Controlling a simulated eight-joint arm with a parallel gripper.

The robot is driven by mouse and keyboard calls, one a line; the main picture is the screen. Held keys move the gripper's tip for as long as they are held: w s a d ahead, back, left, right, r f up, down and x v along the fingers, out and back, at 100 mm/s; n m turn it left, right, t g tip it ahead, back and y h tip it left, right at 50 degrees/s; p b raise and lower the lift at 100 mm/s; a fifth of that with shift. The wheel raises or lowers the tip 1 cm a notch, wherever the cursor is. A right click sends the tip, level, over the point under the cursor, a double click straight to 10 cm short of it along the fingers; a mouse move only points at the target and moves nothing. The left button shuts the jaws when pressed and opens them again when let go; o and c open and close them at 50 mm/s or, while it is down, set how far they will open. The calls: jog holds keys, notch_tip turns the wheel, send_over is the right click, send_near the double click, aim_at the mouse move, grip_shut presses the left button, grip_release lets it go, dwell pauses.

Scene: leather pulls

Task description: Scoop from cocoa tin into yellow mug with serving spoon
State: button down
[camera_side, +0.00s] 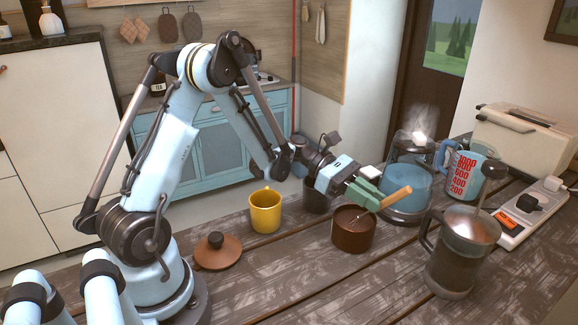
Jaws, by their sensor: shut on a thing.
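The cocoa tin (352,236) is a round brown open container standing upright on the wooden table, right of the middle. The yellow mug (265,213) stands upright to its left, a clear gap apart. My gripper (366,194) is over the tin, its green fingers shut on the serving spoon. The spoon's wooden handle (397,198) slants up to the right from the tin's mouth. Its thin shaft runs down into the tin. The spoon's bowl is hidden, so I cannot tell whether it carries cocoa.
A brown lid (217,254) lies left of the mug. A dark cup (314,202) stands behind, under my wrist. A steaming glass kettle (405,194), a measuring jug (467,172), a French press (462,258) and a power strip (532,216) crowd the right. The front middle is clear.

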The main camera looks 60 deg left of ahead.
aim_at(397, 192)
jog(key=shift+r, duration=2.55)
